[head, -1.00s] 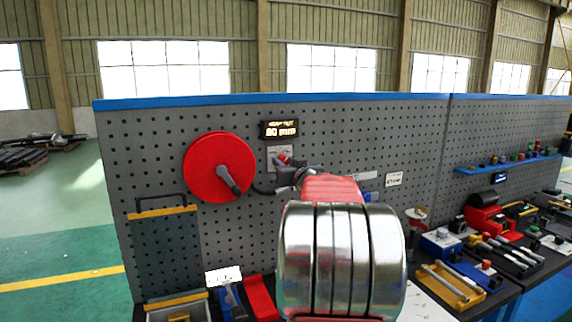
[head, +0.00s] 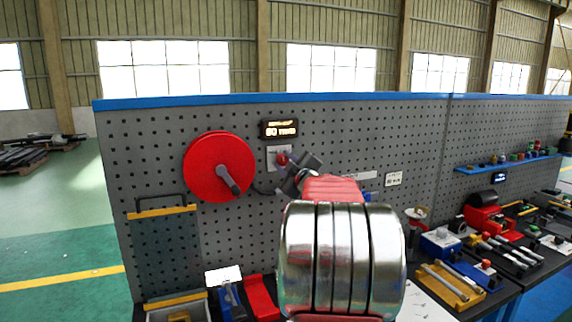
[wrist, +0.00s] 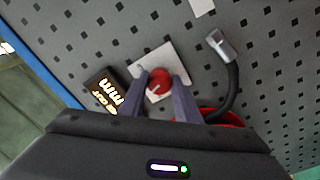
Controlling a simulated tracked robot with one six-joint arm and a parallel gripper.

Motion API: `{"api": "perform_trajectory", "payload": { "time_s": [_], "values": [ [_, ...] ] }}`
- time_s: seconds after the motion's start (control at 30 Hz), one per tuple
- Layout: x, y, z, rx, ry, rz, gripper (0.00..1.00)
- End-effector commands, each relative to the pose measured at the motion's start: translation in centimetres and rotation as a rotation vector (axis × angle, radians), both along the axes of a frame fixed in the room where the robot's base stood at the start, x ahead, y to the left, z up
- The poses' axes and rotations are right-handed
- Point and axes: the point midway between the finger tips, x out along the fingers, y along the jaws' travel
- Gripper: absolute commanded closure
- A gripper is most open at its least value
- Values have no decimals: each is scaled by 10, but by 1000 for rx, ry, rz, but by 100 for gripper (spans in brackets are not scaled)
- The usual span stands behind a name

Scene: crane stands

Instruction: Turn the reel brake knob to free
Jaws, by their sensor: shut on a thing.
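The red brake knob (head: 283,159) sits on a pale plate (head: 273,151) on the grey pegboard, right of the red reel (head: 212,160). My gripper (head: 290,170) is at the knob, rolled at an angle to the board. In the wrist view, the two fingers of my gripper (wrist: 162,92) stand on either side of the red knob (wrist: 160,79) and are shut on it. A light pointer mark shows on the knob's face. The pale plate (wrist: 174,58) shows behind it. The knob's markings are too small to read.
A lit display (head: 279,129) reading 80 mm hangs just above the knob. The reel's grey crank handle (head: 229,180) sticks out at the left, with a dark cable between reel and gripper. Trays and tools (head: 455,284) cover the bench at right.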

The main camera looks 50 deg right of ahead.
Motion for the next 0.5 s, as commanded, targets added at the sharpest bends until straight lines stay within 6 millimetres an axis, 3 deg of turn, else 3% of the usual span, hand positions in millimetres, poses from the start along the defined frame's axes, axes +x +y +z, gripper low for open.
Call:
{"api": "perform_trajectory", "payload": {
  "time_s": [0.5],
  "values": [
    [-2,-2,-6,-363,227,-2,93]
  ]
}}
